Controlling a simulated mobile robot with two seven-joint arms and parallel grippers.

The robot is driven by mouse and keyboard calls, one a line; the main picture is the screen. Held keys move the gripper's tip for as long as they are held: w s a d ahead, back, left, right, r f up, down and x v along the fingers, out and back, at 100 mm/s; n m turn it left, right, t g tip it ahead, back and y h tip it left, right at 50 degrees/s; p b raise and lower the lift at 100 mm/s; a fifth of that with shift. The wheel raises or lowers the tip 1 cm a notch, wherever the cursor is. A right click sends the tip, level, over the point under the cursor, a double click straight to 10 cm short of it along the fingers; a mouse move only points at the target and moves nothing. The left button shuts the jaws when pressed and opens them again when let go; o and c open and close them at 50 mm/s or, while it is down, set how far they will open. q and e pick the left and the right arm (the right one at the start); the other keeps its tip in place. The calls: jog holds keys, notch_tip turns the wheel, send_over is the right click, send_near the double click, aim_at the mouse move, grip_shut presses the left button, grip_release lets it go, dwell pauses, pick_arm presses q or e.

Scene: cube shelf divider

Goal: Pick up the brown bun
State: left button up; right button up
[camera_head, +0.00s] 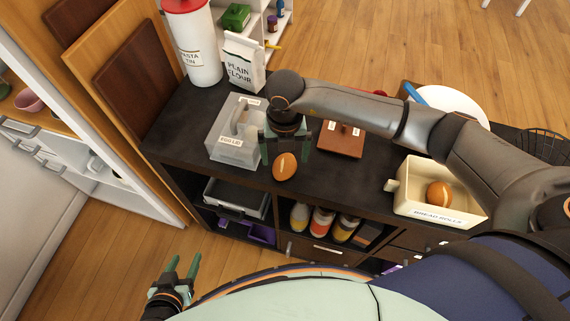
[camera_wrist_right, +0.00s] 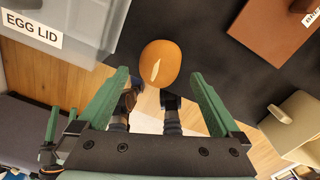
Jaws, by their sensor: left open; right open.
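A brown bun (camera_head: 285,167) with a pale slit sits near the front edge of the dark shelf top. It also shows in the right wrist view (camera_wrist_right: 160,63), ahead of and between the fingers. My right gripper (camera_head: 287,146) is open and above the bun, with its green fingers apart. In its wrist view the right gripper (camera_wrist_right: 165,90) holds nothing. My left gripper (camera_head: 183,266) is open and empty, low over the floor in front of the shelf. A second brown bun (camera_head: 438,194) lies in the cream bread rolls box (camera_head: 408,205) at the right.
A clear container (camera_head: 234,150) with an egg lid label (camera_wrist_right: 33,30) stands just left of the bun. A flour bag (camera_head: 243,62) and a pasta tin (camera_head: 192,45) stand behind. Bottles fill a compartment below.

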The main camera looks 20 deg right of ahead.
aim_at(285, 162)
notch_tip(285, 162, down, 5)
jog(key=shift+r, duration=0.15)
jog(key=shift+w, duration=0.1)
jog(key=c, duration=1.3)
jog(key=shift+r, duration=0.15)
jog(key=shift+r, duration=0.25)
notch_tip(285, 162, up, 2)
jog(key=shift+r, duration=0.2)
jog(key=s+a+r, duration=0.1)
jog(key=s+r, duration=0.2)
jog(key=s, duration=0.1)
jog(key=s+a+r, duration=0.1)
jog(key=s+r, duration=0.2)
jog(key=s, duration=0.2)
jog(key=s+a+r+b, duration=0.1)
jog(key=s+a+r, duration=0.1)
jog(key=s+r, duration=0.2)
jog(key=shift+s, duration=0.25)
